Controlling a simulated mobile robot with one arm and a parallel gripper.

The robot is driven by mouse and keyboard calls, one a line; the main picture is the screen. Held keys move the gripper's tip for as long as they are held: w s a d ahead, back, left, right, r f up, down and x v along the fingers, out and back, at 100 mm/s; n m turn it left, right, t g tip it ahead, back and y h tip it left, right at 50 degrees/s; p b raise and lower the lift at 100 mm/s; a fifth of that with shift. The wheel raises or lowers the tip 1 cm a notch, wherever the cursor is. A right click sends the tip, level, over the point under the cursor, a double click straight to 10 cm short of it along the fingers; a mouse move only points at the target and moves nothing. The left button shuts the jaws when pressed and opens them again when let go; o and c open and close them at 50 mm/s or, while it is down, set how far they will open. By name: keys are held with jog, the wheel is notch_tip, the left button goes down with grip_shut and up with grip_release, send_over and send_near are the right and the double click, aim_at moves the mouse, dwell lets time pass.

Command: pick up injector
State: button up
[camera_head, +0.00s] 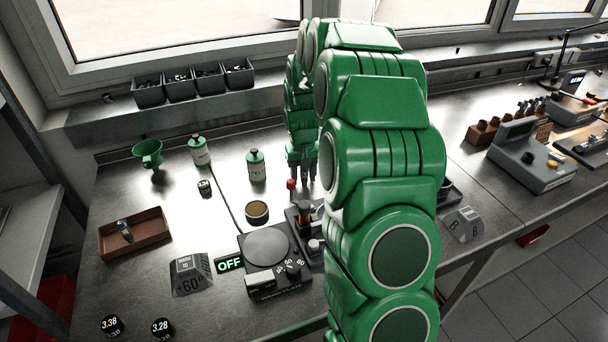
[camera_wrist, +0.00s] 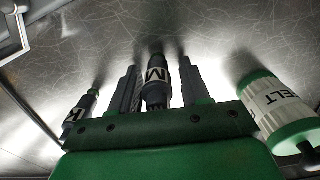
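My gripper (camera_head: 304,180) hangs over the metal bench, behind the warm plate. In the wrist view my gripper's two fingers (camera_wrist: 158,66) stand apart. A dark cylindrical part with a white label marked M (camera_wrist: 155,75) shows between them, with a gap visible on its right; it looks like an injector. I cannot tell whether the fingers touch it. A similar part marked K (camera_wrist: 78,114) is to the left, outside the fingers. In the head view an orange and black part (camera_head: 304,211) stands in a dark holder just in front of my gripper. My arm hides the bench behind it.
A white and green bottle (camera_wrist: 278,105) is close on the right in the wrist view. The warm plate (camera_head: 266,243), a round tin (camera_head: 257,211) and another bottle (camera_head: 199,151) stand nearby. A brown tray (camera_head: 150,238) is at left. A grey device (camera_head: 530,157) is at right.

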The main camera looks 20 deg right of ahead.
grip_shut()
jog(key=shift+r, duration=0.1)
jog(key=shift+r, duration=0.25)
jog(key=r, duration=0.3)
jog(key=shift+s, duration=0.2)
jog(key=s+a+r, duration=0.2)
jog(key=s+r, duration=0.7)
jog(key=s, duration=0.4)
jog(key=shift+s+a+r, duration=0.15)
jog(key=shift+s+a, duration=0.05)
jog(key=shift+a, duration=0.1)
